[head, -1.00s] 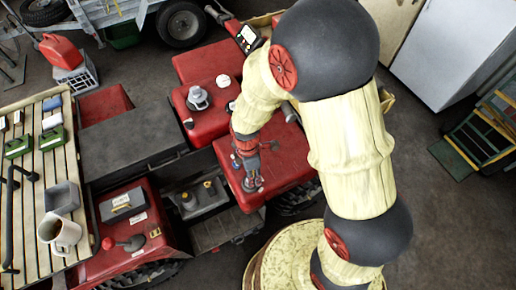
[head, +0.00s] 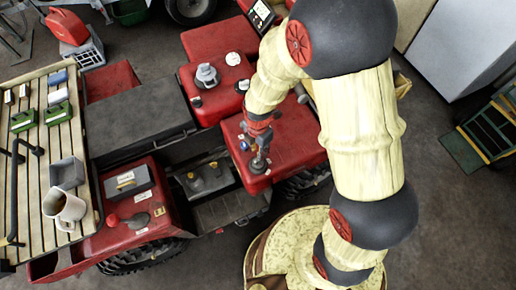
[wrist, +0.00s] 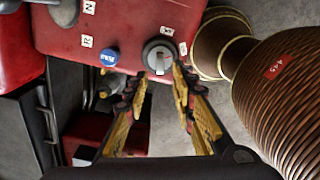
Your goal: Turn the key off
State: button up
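The key switch (wrist: 158,55) is a round grey knob with a narrow key tab, on the red body panel (wrist: 120,28) of the quad. The tab points down in the wrist view, toward my gripper. My gripper (wrist: 160,74) is open, with one fingertip on each side of the tab's lower end. Gaps show between the fingers and the tab, and I cannot tell whether either touches. In the head view my gripper (head: 259,162) is over the front edge of the red panel (head: 292,145) and hides the key.
A blue button (wrist: 109,57) sits left of the key. A wicker-like ribbed round shape (wrist: 285,95) fills the right of the wrist view. A slatted rack (head: 45,160) holds a mug (head: 65,206) and green boxes.

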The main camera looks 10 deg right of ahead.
jog(key=shift+f+b, duration=2.35)
jog(key=shift+f, duration=1.3)
jog(key=shift+c, duration=1)
jog(key=c, duration=0.4)
grip_shut()
